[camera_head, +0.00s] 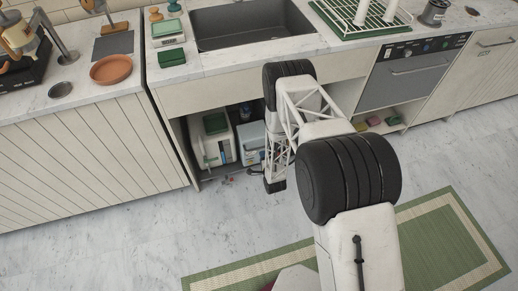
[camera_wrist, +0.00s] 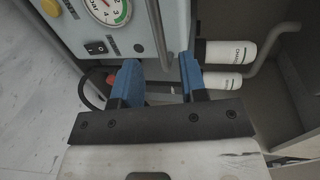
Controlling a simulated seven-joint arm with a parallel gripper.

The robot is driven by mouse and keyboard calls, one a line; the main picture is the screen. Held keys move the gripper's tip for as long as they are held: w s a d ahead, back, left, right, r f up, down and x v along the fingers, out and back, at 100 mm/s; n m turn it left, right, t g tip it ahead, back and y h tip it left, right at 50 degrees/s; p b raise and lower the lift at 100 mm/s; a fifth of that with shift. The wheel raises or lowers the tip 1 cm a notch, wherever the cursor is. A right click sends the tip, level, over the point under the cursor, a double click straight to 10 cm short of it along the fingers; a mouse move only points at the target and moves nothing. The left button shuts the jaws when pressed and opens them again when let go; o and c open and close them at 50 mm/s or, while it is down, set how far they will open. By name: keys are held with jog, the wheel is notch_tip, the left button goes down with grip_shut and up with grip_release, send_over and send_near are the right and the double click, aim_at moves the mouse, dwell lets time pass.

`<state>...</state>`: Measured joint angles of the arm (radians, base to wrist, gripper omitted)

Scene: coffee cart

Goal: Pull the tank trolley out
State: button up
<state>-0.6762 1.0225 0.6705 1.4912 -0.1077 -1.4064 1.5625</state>
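In the head view, a white tank with green parts (camera_head: 216,139) stands in the open bay under the sink, at its left. I cannot tell for sure that it is the tank trolley; a low dark bar runs along the floor in front of it. My gripper (camera_wrist: 160,84) shows in the wrist view with its two blue fingers apart. A thin dark bar or hose runs behind and between the fingertips; I cannot tell whether they touch it.
A pale blue-grey box (camera_head: 251,142) stands right of the tank; its gauge (camera_wrist: 109,10) and switch show in the wrist view. White filter cylinders (camera_wrist: 226,52) lie to the right, close to the fingers. A green mat (camera_head: 448,240) covers part of the floor. The left floor is clear.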

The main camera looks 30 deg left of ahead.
aim_at(259, 148)
jog(key=shift+a+f, duration=0.1)
dwell(0.4)
jog(key=shift+x, duration=3.8)
grip_shut()
